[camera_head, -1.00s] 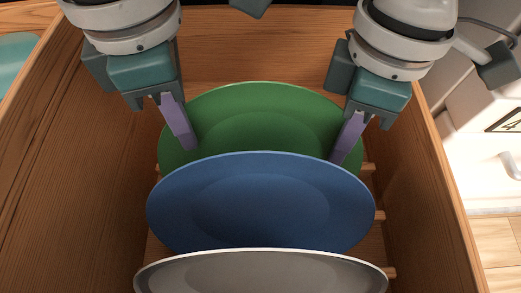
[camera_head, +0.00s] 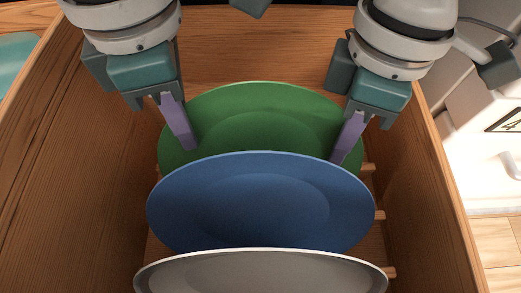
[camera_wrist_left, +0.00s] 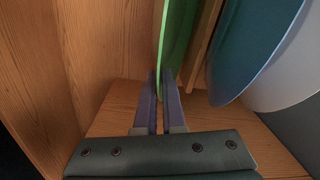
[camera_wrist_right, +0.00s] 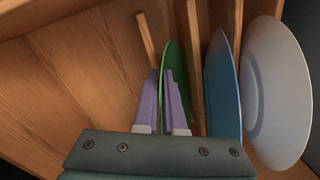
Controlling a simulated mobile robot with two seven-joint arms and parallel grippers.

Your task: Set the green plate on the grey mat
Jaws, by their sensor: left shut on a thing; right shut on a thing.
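The green plate (camera_head: 262,105) stands upright in a wooden drawer, behind the blue plate, which hides its lower part. My left gripper (camera_head: 186,140) is shut on its left edge; in the left wrist view the fingers (camera_wrist_left: 160,88) lie on both sides of the green rim (camera_wrist_left: 175,45). My right gripper (camera_head: 343,150) is shut on its right edge; in the right wrist view the fingers (camera_wrist_right: 166,85) straddle the green plate (camera_wrist_right: 176,60). The grey mat is not seen in any view.
The blue plate (camera_head: 260,205) and a white-grey plate (camera_head: 260,275) stand in front of the green one, between wooden pegs (camera_head: 380,215). Drawer walls (camera_head: 80,150) rise close on the left and right (camera_head: 425,170). A white cabinet front (camera_head: 490,165) is outside at the right.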

